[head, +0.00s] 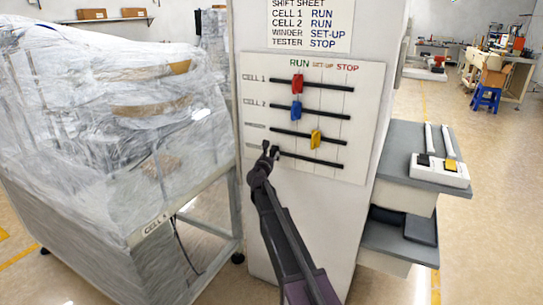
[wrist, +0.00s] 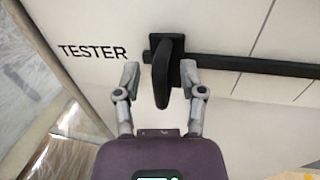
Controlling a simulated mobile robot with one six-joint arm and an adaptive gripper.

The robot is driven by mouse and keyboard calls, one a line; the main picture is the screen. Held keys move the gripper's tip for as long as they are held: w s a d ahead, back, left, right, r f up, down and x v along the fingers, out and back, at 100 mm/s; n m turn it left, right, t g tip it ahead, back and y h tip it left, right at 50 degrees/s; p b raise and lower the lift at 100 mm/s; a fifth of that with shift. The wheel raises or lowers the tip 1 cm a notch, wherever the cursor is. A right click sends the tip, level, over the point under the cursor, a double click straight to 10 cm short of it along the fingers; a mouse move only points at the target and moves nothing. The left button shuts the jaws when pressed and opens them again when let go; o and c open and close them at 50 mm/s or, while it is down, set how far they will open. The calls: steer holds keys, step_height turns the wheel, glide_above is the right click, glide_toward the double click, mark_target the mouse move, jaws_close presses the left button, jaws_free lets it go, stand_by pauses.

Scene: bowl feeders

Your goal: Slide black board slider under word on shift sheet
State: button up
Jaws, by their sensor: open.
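The black slider (wrist: 163,75) sits at the left end of the lowest rail, beside the word TESTER (wrist: 93,52). In the head view it is mostly hidden by my gripper (head: 268,150), left of the RUN column. My gripper (wrist: 161,82) is open, with one finger on each side of the slider's handle and a visible gap on both sides. The shift sheet (head: 309,24) above reads TESTER STOP. The slider board (head: 365,100) has the column words RUN (head: 299,63), SET-UP (head: 323,65) and STOP (head: 347,68).
The red slider (head: 297,84) and blue slider (head: 296,110) are under RUN; the yellow slider (head: 316,138) is near SET-UP. The tester rail (head: 318,160) is clear to the right. A plastic-wrapped machine (head: 110,120) stands close on the left. A grey shelf (head: 405,150) is at right.

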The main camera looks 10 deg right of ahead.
jaws_close()
steer(key=shift+s+a, duration=0.1)
